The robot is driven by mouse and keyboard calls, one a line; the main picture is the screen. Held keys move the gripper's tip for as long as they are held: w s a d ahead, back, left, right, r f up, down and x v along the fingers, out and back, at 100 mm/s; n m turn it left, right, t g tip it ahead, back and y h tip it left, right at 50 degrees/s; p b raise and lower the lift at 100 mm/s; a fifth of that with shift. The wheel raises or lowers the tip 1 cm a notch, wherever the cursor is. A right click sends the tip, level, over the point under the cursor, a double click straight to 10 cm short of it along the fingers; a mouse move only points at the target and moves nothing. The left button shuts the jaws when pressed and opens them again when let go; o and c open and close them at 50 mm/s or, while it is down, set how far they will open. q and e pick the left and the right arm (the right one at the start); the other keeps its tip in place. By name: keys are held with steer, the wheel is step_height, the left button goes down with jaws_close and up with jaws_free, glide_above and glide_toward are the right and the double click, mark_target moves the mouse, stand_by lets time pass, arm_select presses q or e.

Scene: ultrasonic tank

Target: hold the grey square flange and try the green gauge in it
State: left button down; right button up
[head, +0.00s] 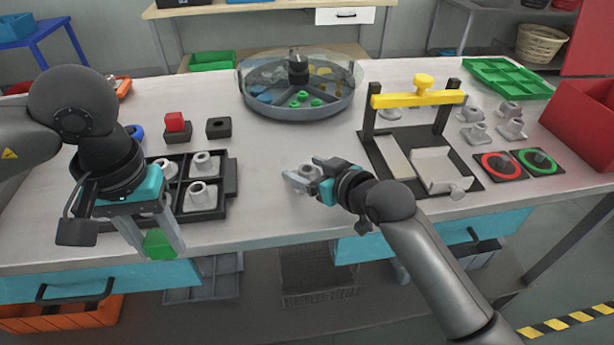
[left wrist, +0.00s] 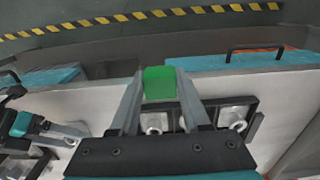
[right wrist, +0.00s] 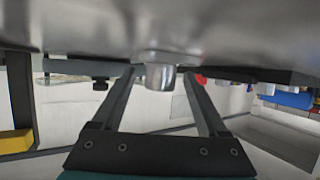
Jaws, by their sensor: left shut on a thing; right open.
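My left gripper (head: 160,238) is shut on the green gauge (head: 158,245), a green block held in front of the table's near edge. The gauge also shows between the fingertips in the left wrist view (left wrist: 159,84). My right gripper (head: 303,178) is open, low over the middle of the table. A grey flange (head: 304,172) stands at its fingers, partly hidden by them. In the right wrist view, which looks upside down, its round boss (right wrist: 160,76) shows between the parted fingers. Its base shape is not clear. The gauge and this flange are well apart.
A dark tray (head: 232,180) with several grey flanges lies left of the right gripper. A fixture with a yellow bar (head: 418,98) stands right. Red (head: 500,166) and green (head: 538,161) ringed pads and several grey parts lie beyond. A round divided bin (head: 300,110) stands behind.

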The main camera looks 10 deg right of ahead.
steer(key=shift+s, duration=0.1)
arm_select(q)
step_height(320, 180, up, 3)
steer(key=p, duration=0.2)
steer(key=shift+f+p, duration=0.15)
steer(key=shift+p, duration=0.2)
arm_select(e)
steer(key=v, duration=1.2)
steer(key=shift+d, duration=0.1)
